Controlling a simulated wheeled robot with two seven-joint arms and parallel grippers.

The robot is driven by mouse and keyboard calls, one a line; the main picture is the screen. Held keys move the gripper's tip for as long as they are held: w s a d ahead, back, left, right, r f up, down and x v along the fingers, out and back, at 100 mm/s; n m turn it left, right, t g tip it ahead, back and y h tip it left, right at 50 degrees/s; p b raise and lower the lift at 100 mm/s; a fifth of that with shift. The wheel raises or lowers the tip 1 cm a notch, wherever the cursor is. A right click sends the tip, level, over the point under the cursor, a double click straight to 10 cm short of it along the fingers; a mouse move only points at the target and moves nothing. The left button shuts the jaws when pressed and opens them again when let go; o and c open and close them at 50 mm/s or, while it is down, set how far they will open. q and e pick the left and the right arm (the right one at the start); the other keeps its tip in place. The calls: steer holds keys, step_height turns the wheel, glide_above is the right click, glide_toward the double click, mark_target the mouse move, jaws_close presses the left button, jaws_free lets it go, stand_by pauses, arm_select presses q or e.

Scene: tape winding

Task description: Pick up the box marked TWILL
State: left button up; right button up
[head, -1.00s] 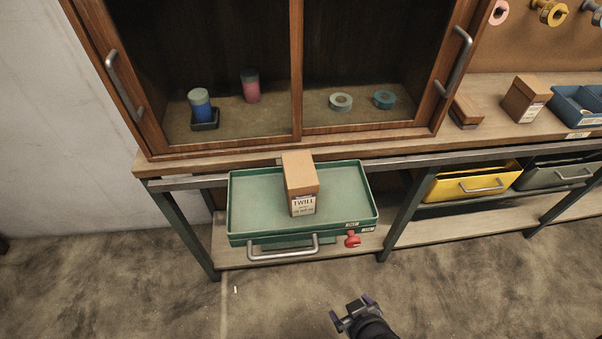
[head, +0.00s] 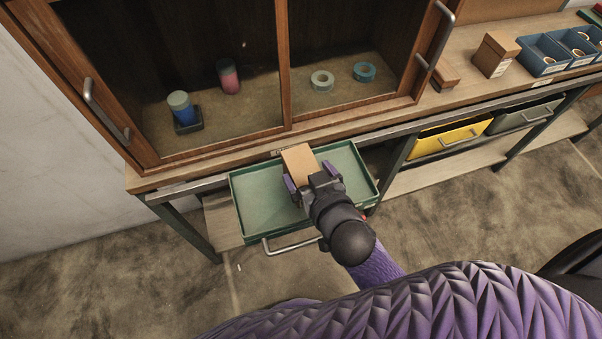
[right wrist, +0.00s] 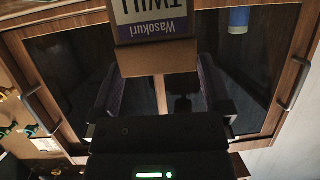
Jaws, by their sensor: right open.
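The brown box marked TWILL (head: 299,157) stands in the green pulled-out drawer (head: 262,213), near its back edge. My right gripper (head: 311,184) is open over the drawer, with its purple-sided fingers at the near part of the box, one towards each side. In the right wrist view the box (right wrist: 158,60) shows between the open fingers, with its white and dark label partly cut off by the top edge. Whether the fingers touch it cannot be told. In the head view my gripper and arm hide the box's label side. My left gripper is not in view.
A wooden cabinet (head: 284,70) with spools and tape rolls stands behind the drawer. A yellow drawer (head: 446,139) is to the right. Another brown box (head: 495,54) and blue trays (head: 541,54) are on the bench. The drawer's left part is clear.

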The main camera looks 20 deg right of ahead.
mark_target(305, 171)
steer(key=x, duration=0.3)
steer(key=shift+w+f+b, duration=0.15)
steer(key=shift+f+b, duration=0.1)
steer(key=shift+b, duration=0.05)
steer(key=shift+r, duration=0.1)
steer(key=c, duration=1.2)
